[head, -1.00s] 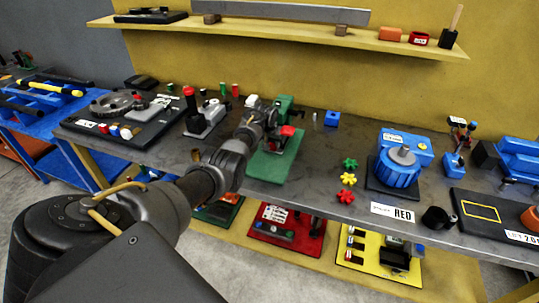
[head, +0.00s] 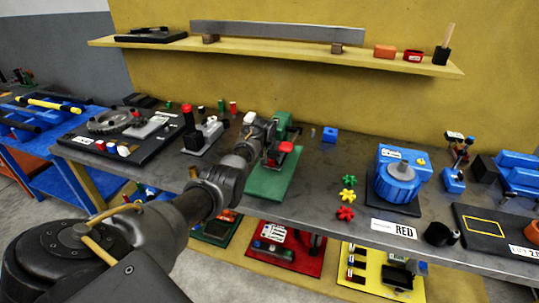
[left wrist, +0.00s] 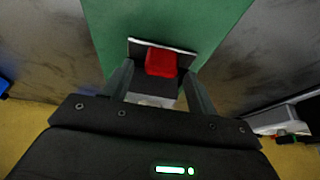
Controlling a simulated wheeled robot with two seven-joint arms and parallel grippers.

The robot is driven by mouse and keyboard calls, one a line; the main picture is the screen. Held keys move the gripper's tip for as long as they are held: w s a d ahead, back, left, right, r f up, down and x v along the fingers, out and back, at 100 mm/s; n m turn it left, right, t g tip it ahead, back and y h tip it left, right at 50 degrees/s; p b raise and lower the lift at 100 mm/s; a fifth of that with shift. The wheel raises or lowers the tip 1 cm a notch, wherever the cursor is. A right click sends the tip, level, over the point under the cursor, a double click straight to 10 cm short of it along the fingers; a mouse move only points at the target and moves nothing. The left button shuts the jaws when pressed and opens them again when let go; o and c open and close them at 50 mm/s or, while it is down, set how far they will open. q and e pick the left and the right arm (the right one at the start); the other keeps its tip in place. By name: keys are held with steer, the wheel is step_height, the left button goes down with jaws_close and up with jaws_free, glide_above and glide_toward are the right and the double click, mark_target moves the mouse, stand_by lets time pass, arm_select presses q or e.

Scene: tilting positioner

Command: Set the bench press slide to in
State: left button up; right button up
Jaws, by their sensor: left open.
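The bench press is a green machine (head: 281,122) on a green base plate (head: 268,184), in the middle of the workbench in the head view. A red block (head: 286,147) shows at its front; in the left wrist view a red block (left wrist: 161,62) sits on a dark slide part with a pale edge, above the green plate (left wrist: 105,25). My left gripper (left wrist: 160,84) is open, with its two fingers on either side of the dark part just below the red block. Contact cannot be told. In the head view my left wrist hides part of the press. My right gripper is out of view.
A black-handled device with a red top (head: 187,108) stands left of the press. Red, yellow and green star knobs (head: 348,195) and a blue motor-like unit (head: 398,180) are to the right. A shelf (head: 300,52) runs above the bench.

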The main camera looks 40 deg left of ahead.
arm_select(q)
steer(key=shift+s+r, duration=0.1)
steer(key=shift+r, duration=0.25)
steer(key=v, duration=0.9)
steer(key=shift+r, duration=0.4)
steer(key=shift+s+f, duration=0.1)
steer(key=shift+s, duration=0.05)
